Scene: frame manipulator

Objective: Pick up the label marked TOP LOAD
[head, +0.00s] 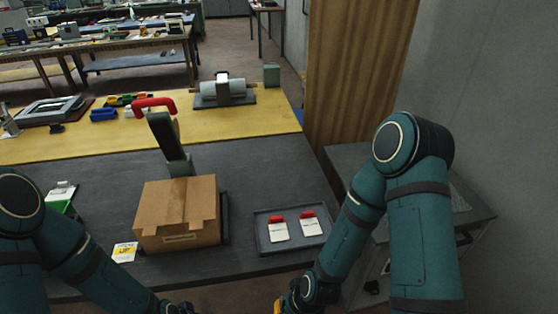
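Two white labels with red tops lie side by side in a shallow dark tray (263,247): a left one (279,231) and a right one (311,225). A white and yellow label (125,251) lies by the lower left corner of a brown cardboard box (178,213). The print is too small to read, so I cannot tell which label says TOP LOAD. My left gripper (178,309) is cut off at the bottom edge, below the box. My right gripper (283,307) is at the bottom edge, below the tray. Their fingers are not clearly visible.
A red-handled tape dispenser (165,135) stands behind the box. A green holder with paper (61,199) is at the left. A grey roller device (223,90) and blue bins (103,115) stand farther back on the yellow surface.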

